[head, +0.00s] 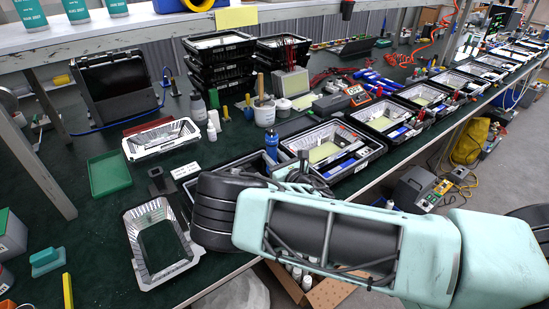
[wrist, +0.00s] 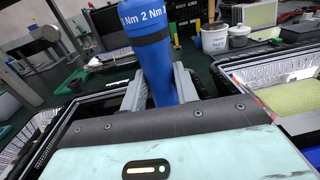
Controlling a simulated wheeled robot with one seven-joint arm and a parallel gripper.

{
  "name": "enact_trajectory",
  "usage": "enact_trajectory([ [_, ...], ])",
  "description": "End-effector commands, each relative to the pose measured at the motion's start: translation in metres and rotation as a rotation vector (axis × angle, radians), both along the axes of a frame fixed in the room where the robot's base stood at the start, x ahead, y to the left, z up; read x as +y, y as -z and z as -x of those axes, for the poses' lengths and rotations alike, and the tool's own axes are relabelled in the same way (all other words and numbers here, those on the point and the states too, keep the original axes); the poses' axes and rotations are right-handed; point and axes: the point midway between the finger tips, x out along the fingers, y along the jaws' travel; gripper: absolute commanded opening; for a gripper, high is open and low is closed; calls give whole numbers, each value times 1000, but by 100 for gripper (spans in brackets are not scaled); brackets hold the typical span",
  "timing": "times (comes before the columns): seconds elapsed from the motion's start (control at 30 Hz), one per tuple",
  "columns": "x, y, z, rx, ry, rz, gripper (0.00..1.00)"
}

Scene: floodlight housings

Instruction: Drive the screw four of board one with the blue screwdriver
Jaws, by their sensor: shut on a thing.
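The blue screwdriver (wrist: 147,45) stands close to upright in my gripper (wrist: 160,88), whose two grey fingers are closed around it. Its handle is marked "2 Nm". In the head view the screwdriver (head: 271,145) shows above my arm, between two black trays; my arm hides most of the gripper there. The screwdriver's tip is hidden in both views. To the right is a black tray with a silver housing (wrist: 272,72) and a yellowish board (wrist: 292,97). To the left is another black tray (wrist: 62,125). I cannot tell which board is board one, and no screws can be made out.
A row of black trays with housings (head: 420,95) runs along the bench to the upper right. Loose silver housings (head: 160,138) and a green tray (head: 108,174) lie on the left. A white pot (head: 264,114) and bottles stand behind the screwdriver.

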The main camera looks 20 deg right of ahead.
Motion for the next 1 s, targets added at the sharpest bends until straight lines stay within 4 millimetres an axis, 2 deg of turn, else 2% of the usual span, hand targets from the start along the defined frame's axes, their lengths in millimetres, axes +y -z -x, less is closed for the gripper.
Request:
enact_trajectory([
  [1.0,0,8,0,-2,0,0,3],
])
